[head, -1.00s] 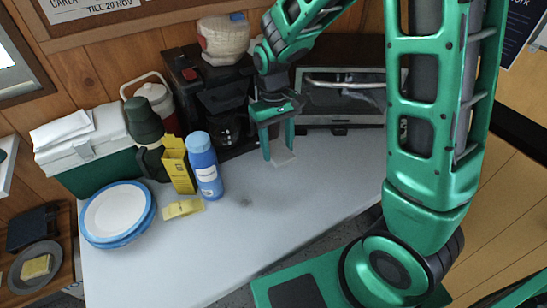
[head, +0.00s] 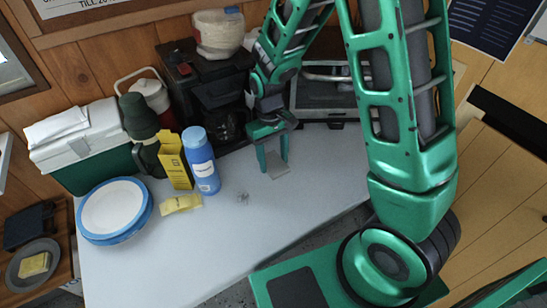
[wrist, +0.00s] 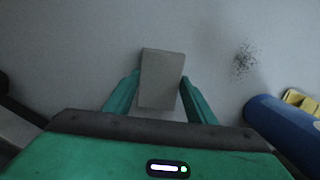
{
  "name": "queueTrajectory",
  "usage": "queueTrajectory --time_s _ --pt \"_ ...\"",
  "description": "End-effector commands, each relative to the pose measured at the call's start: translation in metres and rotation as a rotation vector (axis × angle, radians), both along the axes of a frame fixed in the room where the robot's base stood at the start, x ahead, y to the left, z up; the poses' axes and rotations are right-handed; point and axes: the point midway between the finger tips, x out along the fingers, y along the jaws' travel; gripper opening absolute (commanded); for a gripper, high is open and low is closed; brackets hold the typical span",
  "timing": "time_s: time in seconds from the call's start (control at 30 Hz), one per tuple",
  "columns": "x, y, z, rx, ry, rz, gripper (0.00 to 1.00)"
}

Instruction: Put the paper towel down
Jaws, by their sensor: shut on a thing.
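My gripper (head: 273,159) is shut on a small, flat, pale grey folded paper towel (head: 278,164), over the back right part of the white table. In the wrist view the paper towel (wrist: 162,77) sits between the two green fingers (wrist: 157,98) and sticks out past their tips. The fingers point down at the table. I cannot tell whether the towel's lower edge touches the tabletop.
A patch of dark crumbs (head: 243,198) lies on the table (head: 250,235), left of my gripper. A blue bottle (head: 202,162), yellow box (head: 174,162), yellow packet (head: 181,204) and plates (head: 113,207) stand further left. A coffee maker (head: 210,95) and toaster oven (head: 330,98) are behind.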

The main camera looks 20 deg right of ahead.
Motion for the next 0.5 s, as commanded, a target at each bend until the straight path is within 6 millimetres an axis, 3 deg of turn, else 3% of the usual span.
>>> queueTrajectory --time_s 0.07,0.1,0.17,0.5 --pt "-0.0003 -0.0003 -0.0027 0.000 0.001 0.000 0.22" --pt "-0.0002 -0.0002 -0.0026 0.000 0.001 0.000 0.58" --pt "-0.0004 0.0000 -0.0028 0.000 0.001 0.000 0.69" --pt "-0.0015 0.0030 -0.0042 0.004 0.004 0.006 0.69"
